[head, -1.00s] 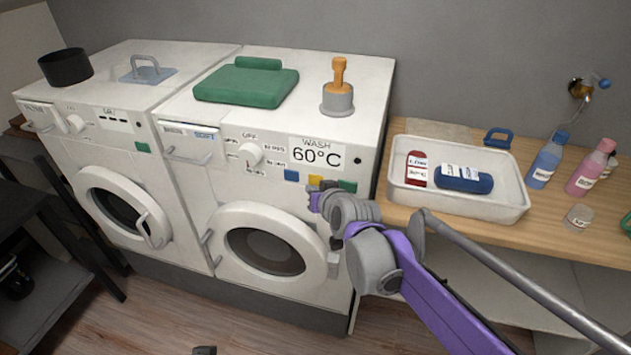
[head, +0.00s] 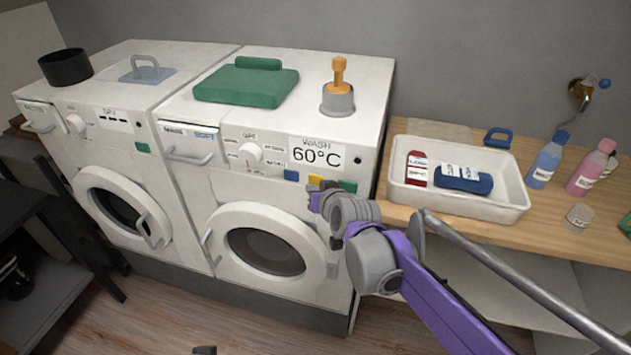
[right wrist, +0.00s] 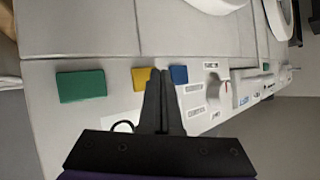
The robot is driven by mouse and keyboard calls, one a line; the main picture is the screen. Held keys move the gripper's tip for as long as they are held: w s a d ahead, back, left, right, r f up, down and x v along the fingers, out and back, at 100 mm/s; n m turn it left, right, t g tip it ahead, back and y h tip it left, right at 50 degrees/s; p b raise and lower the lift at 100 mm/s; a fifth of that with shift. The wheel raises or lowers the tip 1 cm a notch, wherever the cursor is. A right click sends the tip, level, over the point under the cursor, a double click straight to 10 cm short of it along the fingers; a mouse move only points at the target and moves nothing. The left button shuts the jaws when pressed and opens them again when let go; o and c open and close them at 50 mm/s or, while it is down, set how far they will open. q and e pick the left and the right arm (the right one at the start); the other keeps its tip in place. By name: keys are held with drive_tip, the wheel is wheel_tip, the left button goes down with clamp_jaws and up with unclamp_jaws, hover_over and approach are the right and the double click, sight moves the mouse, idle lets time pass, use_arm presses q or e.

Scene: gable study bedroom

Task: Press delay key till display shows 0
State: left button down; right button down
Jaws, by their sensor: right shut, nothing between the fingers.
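The right washing machine's display (head: 318,154) reads WASH 60°C. Below it on the panel are a blue key (head: 291,175), a yellow key (head: 316,180) and a green key (head: 348,186); I can make out no key labels. My right gripper (head: 314,192) is shut and empty, just in front of the panel at the yellow key. In the right wrist view its closed fingers (right wrist: 160,76) overlap the gap between the yellow key (right wrist: 141,76) and the blue key (right wrist: 179,74). The green key (right wrist: 81,86) is to the left. I cannot tell whether the fingertips touch the panel.
A dial (head: 250,153) and a drawer handle (head: 190,158) are left of the display. The closed round door (head: 215,250) is below. A second machine (head: 110,185) stands at left. A wooden counter (head: 400,214) with a white tray (head: 515,208) and bottles is at right.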

drive_tip(key=shift+w, duration=0.1)
idle(0.3)
drive_tip(key=shift+w+d, duration=0.15)
drive_tip(key=shift+w, duration=0.2)
drive_tip(key=shift+w+d, duration=0.1)
drive_tip(key=shift+w, duration=0.25)
idle(0.6)
drive_tip(key=shift+s, duration=0.2)
drive_tip(key=shift+s+a, duration=0.25)
drive_tip(key=shift+s, duration=0.35)
drive_tip(key=s, duration=0.1)
drive_tip(key=s+a, duration=0.1)
drive_tip(key=s, duration=0.1)
drive_tip(key=s+p, duration=0.1)
drive_tip(key=shift+s+a, duration=0.3)
drive_tip(key=shift+s, duration=0.05)
idle(0.7)
